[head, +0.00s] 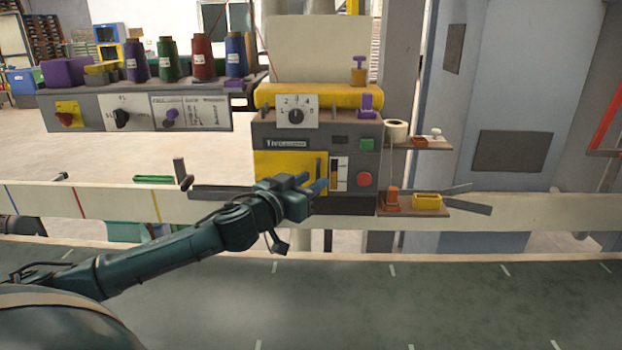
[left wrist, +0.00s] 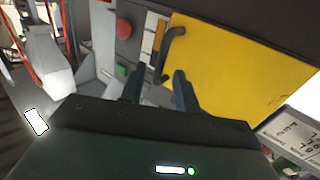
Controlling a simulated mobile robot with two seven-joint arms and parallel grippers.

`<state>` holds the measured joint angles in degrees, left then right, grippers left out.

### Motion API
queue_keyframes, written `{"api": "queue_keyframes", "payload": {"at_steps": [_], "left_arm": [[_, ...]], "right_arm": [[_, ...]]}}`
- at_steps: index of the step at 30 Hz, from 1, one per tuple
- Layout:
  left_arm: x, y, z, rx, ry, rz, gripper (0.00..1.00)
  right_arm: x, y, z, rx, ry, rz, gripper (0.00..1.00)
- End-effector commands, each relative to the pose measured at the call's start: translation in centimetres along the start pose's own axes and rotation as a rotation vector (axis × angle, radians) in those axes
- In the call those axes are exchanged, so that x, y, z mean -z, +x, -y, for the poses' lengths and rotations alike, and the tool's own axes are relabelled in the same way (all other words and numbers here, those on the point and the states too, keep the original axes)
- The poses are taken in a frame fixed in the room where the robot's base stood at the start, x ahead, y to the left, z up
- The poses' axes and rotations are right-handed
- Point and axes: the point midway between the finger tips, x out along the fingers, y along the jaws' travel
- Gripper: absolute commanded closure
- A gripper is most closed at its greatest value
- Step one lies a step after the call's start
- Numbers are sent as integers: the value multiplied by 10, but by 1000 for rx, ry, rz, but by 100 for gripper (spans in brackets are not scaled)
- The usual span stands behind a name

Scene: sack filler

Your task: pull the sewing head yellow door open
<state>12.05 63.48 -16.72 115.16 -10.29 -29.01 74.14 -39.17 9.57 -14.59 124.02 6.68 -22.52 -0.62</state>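The sewing head (head: 345,140) is a dark grey box with a yellow door (head: 275,165) on its lower left front. The door looks shut, flush with the front. It fills much of the left wrist view (left wrist: 235,70). Its dark bar handle (left wrist: 172,48) is along the door's edge beside the slot panel. My left gripper (head: 318,183) is in front of the door's lower right part. In the left wrist view its two fingers (left wrist: 158,76) are apart, with the handle's near end appearing between the tips; I cannot tell whether they touch it. My right gripper is not in view.
A red button (head: 364,180) and a green button (head: 367,144) are right of the door. A side shelf (head: 400,207) holds orange and yellow items. Thread spools (head: 203,60) stand on a grey shelf at left. A pale rail (head: 90,203) runs behind the green conveyor (head: 400,300).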

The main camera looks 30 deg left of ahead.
Motion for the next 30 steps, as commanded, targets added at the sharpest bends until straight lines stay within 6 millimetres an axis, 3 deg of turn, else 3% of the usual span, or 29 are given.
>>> {"api": "queue_keyframes", "payload": {"at_steps": [13,25,30], "left_arm": [[0,8,-1,-2,2,0,68],[0,7,-1,-2,2,0,100],[0,7,-1,-2,2,0,100]], "right_arm": [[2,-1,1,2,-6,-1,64],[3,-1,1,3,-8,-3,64],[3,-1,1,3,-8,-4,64]]}}
